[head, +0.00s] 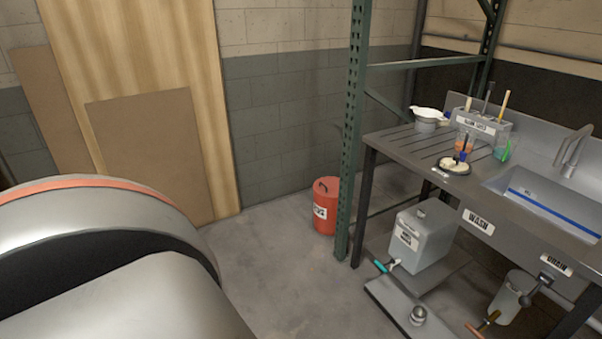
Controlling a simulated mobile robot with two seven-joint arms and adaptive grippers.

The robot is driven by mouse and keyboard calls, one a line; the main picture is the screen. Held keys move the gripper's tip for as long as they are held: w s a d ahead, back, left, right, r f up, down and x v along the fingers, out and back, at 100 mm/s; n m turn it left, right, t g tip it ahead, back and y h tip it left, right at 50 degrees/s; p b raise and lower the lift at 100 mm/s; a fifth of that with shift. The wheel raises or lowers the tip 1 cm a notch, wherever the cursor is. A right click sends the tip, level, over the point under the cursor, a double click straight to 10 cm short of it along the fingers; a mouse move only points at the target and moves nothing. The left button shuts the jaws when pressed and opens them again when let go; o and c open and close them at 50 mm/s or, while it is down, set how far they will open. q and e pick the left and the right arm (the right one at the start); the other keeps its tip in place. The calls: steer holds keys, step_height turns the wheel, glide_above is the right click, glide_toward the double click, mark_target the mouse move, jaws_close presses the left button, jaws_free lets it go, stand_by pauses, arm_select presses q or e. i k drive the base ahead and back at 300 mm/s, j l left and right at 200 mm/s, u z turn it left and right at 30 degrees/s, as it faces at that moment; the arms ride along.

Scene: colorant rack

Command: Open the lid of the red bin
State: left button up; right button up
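The red bin (322,219) stands upright on the floor near the block wall, just left of a green rack post. Its red lid (326,186) is on top, with a dark handle, and looks shut. A white label is on its front. A large grey and orange rounded part, which looks like my own arm, fills the lower left close to the camera. Neither of my grippers shows in this view.
The green rack post (354,130) stands right beside the bin. A metal sink bench (400,146) is on the right, with a grey box (424,238) beneath it. Wooden boards (150,150) lean on the left wall. The floor (275,270) before the bin is clear.

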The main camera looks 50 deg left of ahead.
mark_target(327, 186)
steer(key=u, duration=1.35)
steer(key=i+j+z, duration=0.15)
steer(key=i+j, duration=0.15)
steer(key=i+j+z, duration=0.1)
steer(key=i+j, duration=0.2)
steer(key=i+j+z, duration=0.15)
steer(key=i+j, duration=0.2)
steer(key=i+j+z, duration=0.1)
steer(key=i+j, duration=0.25)
steer(key=i+j+z, duration=0.15)
steer(key=j, duration=0.3)
steer(key=i+j+z, duration=0.1)
steer(key=i+j, duration=0.3)
steer(key=i+j+z, duration=0.15)
steer(key=j, duration=0.35)
steer(key=i+j+z, duration=0.1)
steer(key=i, duration=0.3)
steer(key=i+j, duration=0.3)
steer(key=i+z, duration=0.05)
steer(key=i, duration=0.05)
